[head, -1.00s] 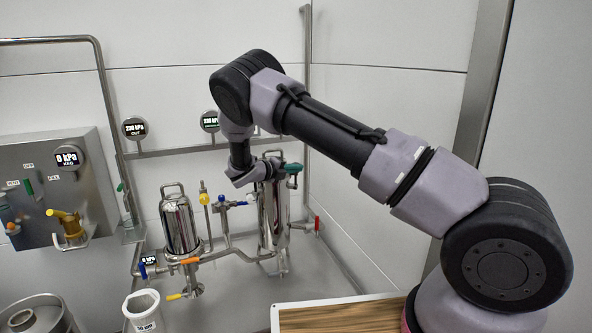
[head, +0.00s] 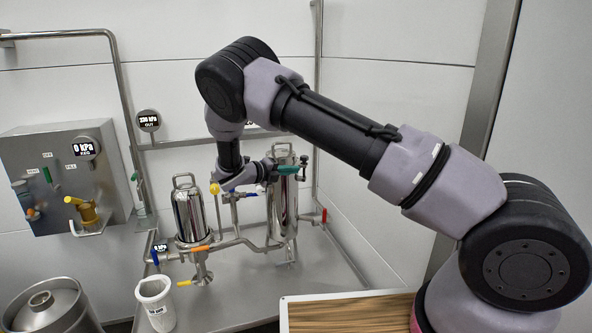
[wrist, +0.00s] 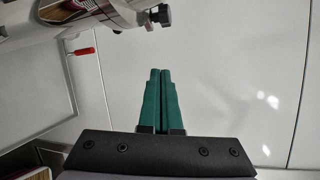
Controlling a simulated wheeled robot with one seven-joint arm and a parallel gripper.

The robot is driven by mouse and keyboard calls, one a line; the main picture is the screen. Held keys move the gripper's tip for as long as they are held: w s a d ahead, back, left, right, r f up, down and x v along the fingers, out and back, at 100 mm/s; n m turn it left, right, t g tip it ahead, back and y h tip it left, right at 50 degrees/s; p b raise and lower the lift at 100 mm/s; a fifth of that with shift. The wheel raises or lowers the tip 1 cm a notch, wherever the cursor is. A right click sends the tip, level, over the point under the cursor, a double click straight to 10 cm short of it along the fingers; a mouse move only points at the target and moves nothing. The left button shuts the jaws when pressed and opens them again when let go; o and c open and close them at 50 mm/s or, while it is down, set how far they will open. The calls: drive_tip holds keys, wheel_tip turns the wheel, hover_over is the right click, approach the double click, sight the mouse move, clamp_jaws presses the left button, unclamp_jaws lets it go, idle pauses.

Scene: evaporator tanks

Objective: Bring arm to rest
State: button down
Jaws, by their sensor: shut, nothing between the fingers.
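My gripper (wrist: 159,75) shows in the wrist view as two green fingers lying side by side, shut and empty. In the head view my gripper (head: 288,170) is a small green tip in front of the upper part of the taller steel tank (head: 283,213). I cannot tell from this view how far apart the tip and tank are. My arm reaches from the lower right up over the middle and bends down towards the tanks. The shorter steel tank (head: 191,216) stands to the left.
Pipes with coloured valve handles join the tanks, including a red handle (head: 323,215). A grey control box (head: 68,180) hangs at the left. A white cup (head: 155,303), a steel keg (head: 48,308) and a wooden board (head: 350,312) are in front. The wall at right is bare.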

drive_tip(key=s+d+r+m+g+y, duration=0.4)
drive_tip(key=s+d+r+m, duration=0.2)
drive_tip(key=d+r+m, duration=0.4)
drive_tip(key=s+d+r+m+g+y, duration=0.4)
drive_tip(key=s+d+r+m, duration=0.3)
drive_tip(key=m, duration=0.5)
drive_tip(key=s+d+r+m+t+y, duration=0.1)
drive_tip(key=s+r+m+t+y, duration=0.1)
drive_tip(key=s+r+m, duration=0.2)
drive_tip(key=s+d+r+m+t+y, duration=0.1)
drive_tip(key=s+r+m, duration=0.4)
drive_tip(key=s+m, duration=0.5)
drive_tip(key=s+r+m+t+y, duration=0.3)
drive_tip(key=s+r+m, duration=0.2)
drive_tip(key=s+m, duration=0.3)
drive_tip(key=shift+s+d+y, duration=0.4)
drive_tip(key=shift+s, duration=0.25)
